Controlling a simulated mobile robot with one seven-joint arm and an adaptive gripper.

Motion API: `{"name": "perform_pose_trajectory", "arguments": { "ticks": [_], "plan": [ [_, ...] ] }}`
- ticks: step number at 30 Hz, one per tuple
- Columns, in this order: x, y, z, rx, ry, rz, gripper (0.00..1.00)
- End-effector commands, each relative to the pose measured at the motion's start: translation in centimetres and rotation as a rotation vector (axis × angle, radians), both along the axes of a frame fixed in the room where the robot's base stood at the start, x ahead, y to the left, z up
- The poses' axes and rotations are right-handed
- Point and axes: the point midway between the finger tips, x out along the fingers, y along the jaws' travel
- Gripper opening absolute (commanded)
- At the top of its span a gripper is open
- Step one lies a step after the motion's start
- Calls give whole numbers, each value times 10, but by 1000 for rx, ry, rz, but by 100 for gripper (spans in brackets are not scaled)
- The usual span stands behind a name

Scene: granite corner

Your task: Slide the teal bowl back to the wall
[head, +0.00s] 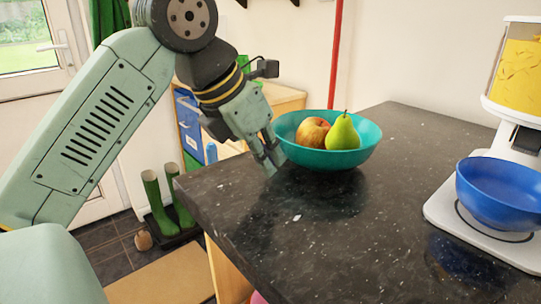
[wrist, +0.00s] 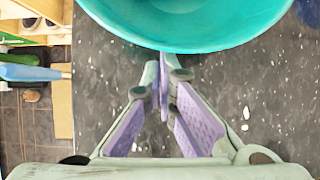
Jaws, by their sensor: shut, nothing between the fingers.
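The teal bowl (head: 322,158) stands upright on the dark speckled granite counter (head: 300,230), towards its far left part. A red-yellow apple (head: 312,133) and a green pear (head: 343,132) lie in it. My gripper (head: 270,168) is low over the counter at the bowl's near left side, its fingers shut and empty. In the wrist view the closed fingertips (wrist: 164,75) are close to the rim of the teal bowl (wrist: 190,40). I cannot tell whether they touch it.
A blue bowl (head: 500,190) sits on the white base of a dispenser (head: 515,80) at the right. The pale wall (head: 420,50) is behind the counter. The counter's left edge drops to the floor, where green boots (head: 158,200) stand. Bare counter lies in front of the teal bowl.

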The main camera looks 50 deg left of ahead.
Motion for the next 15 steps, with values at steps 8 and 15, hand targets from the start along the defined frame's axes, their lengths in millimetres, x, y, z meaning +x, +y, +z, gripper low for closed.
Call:
{"name": "perform_pose_trajectory", "arguments": {
  "ticks": [8,15],
  "plan": [
    [27,-3,2,-1,2,-4,0],
    [99,-8,3,0,1,-5,0]
  ]
}}
